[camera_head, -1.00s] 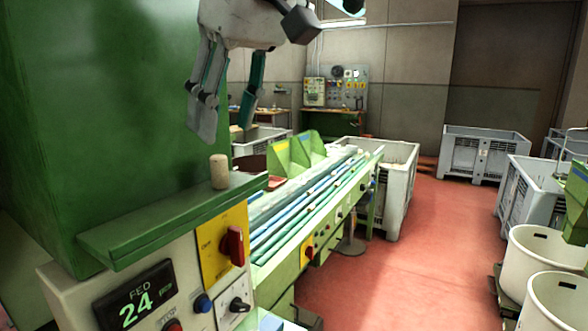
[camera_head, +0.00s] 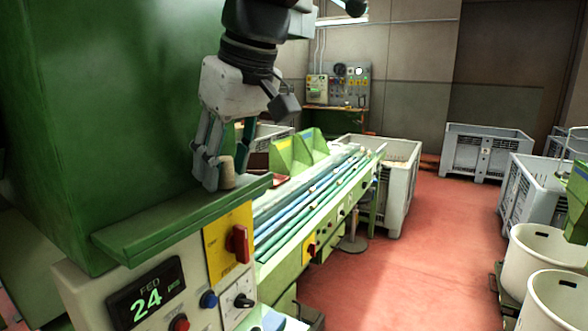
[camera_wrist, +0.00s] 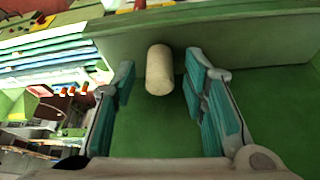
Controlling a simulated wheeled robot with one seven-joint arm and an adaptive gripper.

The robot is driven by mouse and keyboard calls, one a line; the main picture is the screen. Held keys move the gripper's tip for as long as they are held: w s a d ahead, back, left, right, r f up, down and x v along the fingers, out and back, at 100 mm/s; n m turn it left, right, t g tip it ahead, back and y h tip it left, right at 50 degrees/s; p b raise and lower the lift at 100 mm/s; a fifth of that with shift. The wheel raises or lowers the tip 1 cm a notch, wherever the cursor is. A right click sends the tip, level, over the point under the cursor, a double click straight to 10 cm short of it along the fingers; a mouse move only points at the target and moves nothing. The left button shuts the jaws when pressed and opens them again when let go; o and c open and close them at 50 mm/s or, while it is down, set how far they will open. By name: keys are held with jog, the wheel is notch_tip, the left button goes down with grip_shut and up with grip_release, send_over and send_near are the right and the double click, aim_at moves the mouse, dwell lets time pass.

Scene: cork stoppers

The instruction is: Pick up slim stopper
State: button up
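The slim stopper (camera_head: 227,172) is a pale tan cork cylinder standing upright on the green ledge (camera_head: 180,222) of the machine. My gripper (camera_head: 228,174) has come down to the ledge, with its fingers at the stopper's height. In the wrist view the stopper (camera_wrist: 159,70) lies between the two teal-padded fingers of my gripper (camera_wrist: 160,85), toward their tips. A gap shows on each side of the stopper, so my gripper is open and holds nothing. In the head view one finger stands left of the stopper and the other is partly hidden behind it.
A tall green machine wall (camera_head: 100,110) rises close behind and left of the ledge. Below the ledge is a control panel with a red switch (camera_head: 239,244). Grey crates (camera_head: 485,152) stand on the red floor.

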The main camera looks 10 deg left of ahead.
jog(key=c, duration=0.5)
jog(key=shift+r, duration=0.1)
